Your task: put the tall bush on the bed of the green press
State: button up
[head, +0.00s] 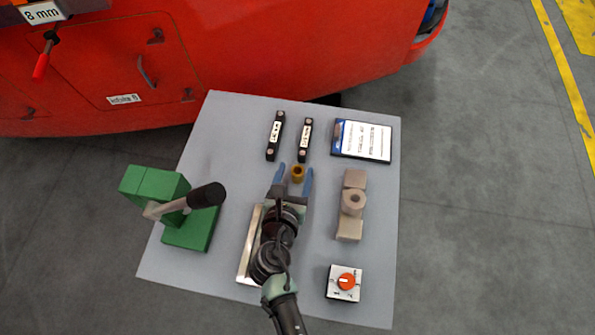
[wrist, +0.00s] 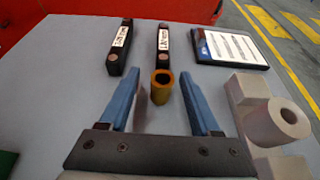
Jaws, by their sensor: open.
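A brass-coloured hollow bush (head: 297,173) stands upright on the grey table. It also shows in the wrist view (wrist: 161,94). It is the only bush I can see, so its height cannot be compared with another. My gripper (head: 293,176) is open, with its two blue fingers on either side of the bush. In the wrist view the bush is between the finger ends, with a gap on each side. The green press (head: 155,184) stands at the table's left. Its bed (head: 190,232) shows low at the front, partly under the black-handled lever.
Two black labelled bars (head: 275,136) and a blue-edged card (head: 362,140) lie behind the bush. A metal-edged tray (head: 247,262) lies partly under my arm.

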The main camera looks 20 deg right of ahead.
jog(key=shift+x, duration=0.85)
grip_shut()
jog(key=shift+r, duration=0.1)
